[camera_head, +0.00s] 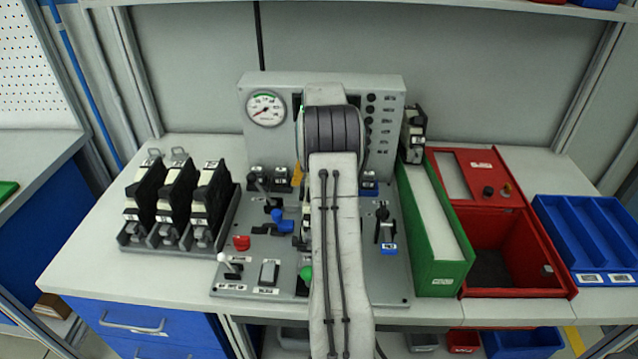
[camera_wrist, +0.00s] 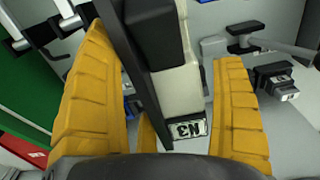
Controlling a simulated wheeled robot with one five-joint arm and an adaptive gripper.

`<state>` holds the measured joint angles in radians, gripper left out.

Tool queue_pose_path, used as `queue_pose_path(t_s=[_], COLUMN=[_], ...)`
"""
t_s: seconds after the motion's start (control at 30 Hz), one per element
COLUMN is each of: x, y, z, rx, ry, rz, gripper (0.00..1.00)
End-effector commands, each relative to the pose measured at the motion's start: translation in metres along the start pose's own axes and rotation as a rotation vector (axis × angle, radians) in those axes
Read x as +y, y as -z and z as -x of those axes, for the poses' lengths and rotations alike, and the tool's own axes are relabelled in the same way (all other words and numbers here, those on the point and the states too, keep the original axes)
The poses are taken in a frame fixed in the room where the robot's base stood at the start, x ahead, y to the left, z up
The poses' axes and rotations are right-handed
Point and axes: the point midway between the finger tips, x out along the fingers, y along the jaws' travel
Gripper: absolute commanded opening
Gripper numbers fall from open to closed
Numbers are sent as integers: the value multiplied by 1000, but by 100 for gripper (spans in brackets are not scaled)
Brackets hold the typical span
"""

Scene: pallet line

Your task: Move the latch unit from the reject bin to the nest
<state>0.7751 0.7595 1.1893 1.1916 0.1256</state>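My gripper (camera_wrist: 165,45) has yellow fingers, seen large in the wrist view. Between them is the latch unit (camera_wrist: 180,85), with a cream body, a black part and an upside-down "N3" label. The fingers close around it; its far end runs out of the frame. In the head view my arm hides the unit and most of the gripper, which is over the grey panel (camera_head: 350,280). The red bin (camera_head: 500,228) at the right shows no unit inside. I cannot make out which spot on the panel is the nest.
A rack (camera_head: 172,246) with several black units stands left. A green container (camera_head: 436,283) with another black-and-cream unit (camera_head: 413,133) behind it is right of the panel. A blue tray (camera_head: 590,235) is far right. Levers and a gauge (camera_head: 266,109) crowd the panel.

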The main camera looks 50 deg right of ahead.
Motion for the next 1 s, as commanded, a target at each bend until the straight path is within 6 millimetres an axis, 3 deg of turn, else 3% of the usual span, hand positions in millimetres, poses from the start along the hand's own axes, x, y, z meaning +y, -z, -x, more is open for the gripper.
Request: queue_pose_path(t_s=[0.13,0.47,0.63,1.0], x=[0,0,0,0], y=[0,0,1,1], z=[0,3,22,86], rx=[0,-2,3,3], ry=[0,0,0,0], rz=[0,0,0,0], gripper=[100,100,100,100])
